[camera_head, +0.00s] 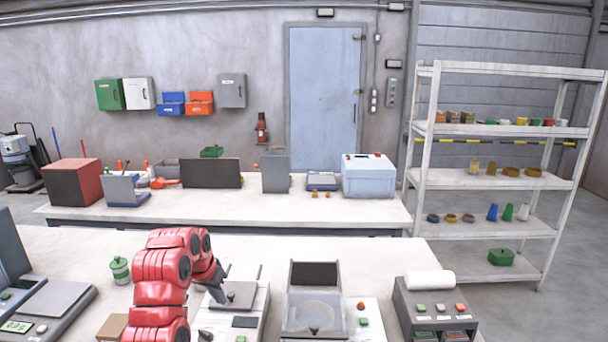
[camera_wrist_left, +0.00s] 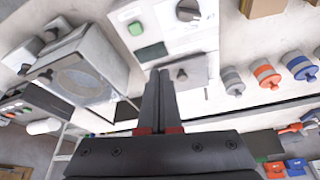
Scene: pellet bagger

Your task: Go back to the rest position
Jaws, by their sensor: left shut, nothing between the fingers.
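My left arm, red, comes up from the bottom left in the head view and bends over the near table. My left gripper (camera_head: 220,294) points down beside a grey device with a knob and a flat plate (camera_head: 245,294). In the left wrist view the dark fingers (camera_wrist_left: 159,78) are shut together with nothing between them. That view looks across the table at a tilt. My right gripper is not in view.
Right of the gripper stands a hopper-like machine (camera_head: 315,313). A control box (camera_head: 435,310) with a white roll is further right, and a green-lidded jar (camera_head: 120,270) stands left of the arm. Behind are a second table (camera_head: 280,208) and a shelf (camera_head: 490,183).

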